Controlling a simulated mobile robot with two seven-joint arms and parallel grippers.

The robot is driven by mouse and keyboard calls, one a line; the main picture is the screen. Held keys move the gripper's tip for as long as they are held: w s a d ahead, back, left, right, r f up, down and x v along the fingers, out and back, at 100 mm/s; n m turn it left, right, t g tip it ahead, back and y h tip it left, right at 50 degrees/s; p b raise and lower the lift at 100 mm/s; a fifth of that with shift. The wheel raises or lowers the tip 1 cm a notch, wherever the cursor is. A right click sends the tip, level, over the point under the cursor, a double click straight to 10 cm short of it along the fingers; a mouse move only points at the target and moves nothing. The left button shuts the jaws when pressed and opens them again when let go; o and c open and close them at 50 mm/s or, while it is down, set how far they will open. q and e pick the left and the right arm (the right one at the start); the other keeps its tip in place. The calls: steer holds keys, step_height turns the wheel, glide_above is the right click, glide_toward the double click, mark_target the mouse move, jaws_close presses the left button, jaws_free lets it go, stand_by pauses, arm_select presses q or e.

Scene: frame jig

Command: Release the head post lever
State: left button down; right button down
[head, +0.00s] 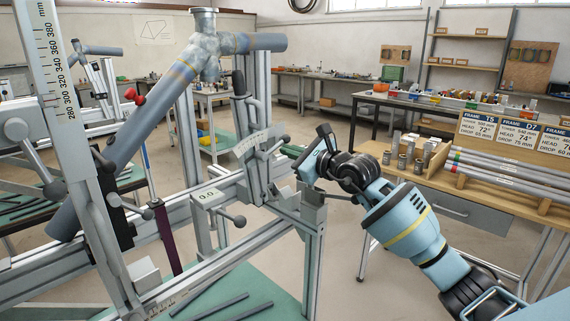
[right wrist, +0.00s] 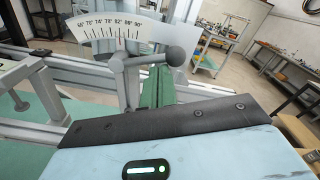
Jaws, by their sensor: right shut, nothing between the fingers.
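The frame jig's head post (head: 250,150) stands upright in the middle of the head view, with a white angle scale (head: 252,141) on it. The scale also shows in the right wrist view (right wrist: 118,36). Beside the scale is a lever with a grey ball knob (right wrist: 175,56); it points right and slightly up in the right wrist view. I cannot tell for sure that this is the head post lever. My right gripper (head: 312,165) is shut and empty, just right of the post. Its fingertips are hard to make out. My left gripper is out of view.
A sloping grey tube (head: 140,115) joins the lug at the top. A second lever (head: 230,216) sits by the 0.0 readout (head: 208,196). A tall ruler (head: 55,60) stands at left. A bench with frame cards (head: 480,130) is at right; floor shows between.

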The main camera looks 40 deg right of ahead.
steer(key=n, duration=0.1)
steer(key=r+n, duration=0.2)
steer(key=n, duration=0.1)
steer(key=shift+a+b, duration=0.25)
steer(key=shift+b, duration=0.15)
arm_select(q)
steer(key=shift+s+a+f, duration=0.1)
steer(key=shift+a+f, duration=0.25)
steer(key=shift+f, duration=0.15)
arm_select(e)
steer(key=shift+a+r, duration=0.2)
steer(key=shift+s, duration=0.1)
